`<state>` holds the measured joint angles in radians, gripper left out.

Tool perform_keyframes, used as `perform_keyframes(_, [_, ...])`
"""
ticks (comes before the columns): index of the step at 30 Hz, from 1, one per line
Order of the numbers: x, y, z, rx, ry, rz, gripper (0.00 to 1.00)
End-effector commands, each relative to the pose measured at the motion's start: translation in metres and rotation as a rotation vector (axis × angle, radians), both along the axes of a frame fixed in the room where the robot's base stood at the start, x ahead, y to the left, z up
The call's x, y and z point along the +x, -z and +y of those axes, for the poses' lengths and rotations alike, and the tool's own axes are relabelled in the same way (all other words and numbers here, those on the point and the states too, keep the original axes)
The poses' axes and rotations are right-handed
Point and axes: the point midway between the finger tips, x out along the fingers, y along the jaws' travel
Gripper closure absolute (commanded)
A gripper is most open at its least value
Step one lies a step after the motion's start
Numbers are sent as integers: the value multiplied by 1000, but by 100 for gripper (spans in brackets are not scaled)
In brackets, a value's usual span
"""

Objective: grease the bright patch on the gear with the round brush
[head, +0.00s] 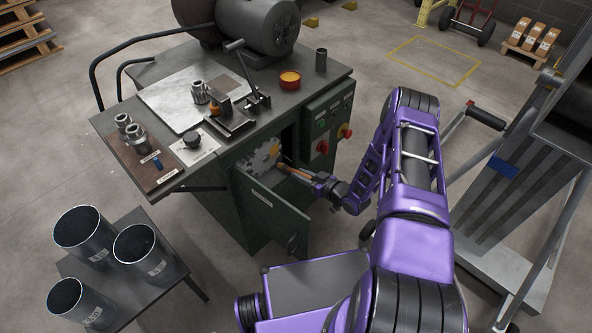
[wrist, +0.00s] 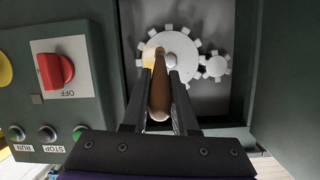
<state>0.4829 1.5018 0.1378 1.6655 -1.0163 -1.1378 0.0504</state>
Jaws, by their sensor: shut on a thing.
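The large grey toothed gear (head: 260,158) sits inside the open cabinet, and it also shows in the wrist view (wrist: 182,46). Its bright yellow-orange patch (wrist: 149,58) is on the gear's left side in the wrist view. My gripper (head: 312,181) is shut on the wooden handle of the round brush (wrist: 159,97). The brush points into the cabinet, its far end over the gear beside or on the patch. The brush's bristles are hard to make out, and I cannot tell whether they touch the gear.
A smaller gear (wrist: 215,66) meshes at the right. The green cabinet door (head: 270,219) hangs open below my gripper. A control panel (head: 327,125) with a red knob (wrist: 56,71) flanks the opening. An orange-filled tin (head: 290,80) stands on the bench top.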

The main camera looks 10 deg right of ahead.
Motion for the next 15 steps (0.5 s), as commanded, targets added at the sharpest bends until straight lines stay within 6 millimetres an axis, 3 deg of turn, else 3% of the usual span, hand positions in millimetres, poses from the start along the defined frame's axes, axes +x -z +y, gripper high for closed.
perform_keyframes(6, [-16, 0, -10, 2, 1, 1, 100])
perform_keyframes(15, [-17, 0, -11, 2, 0, 0, 100])
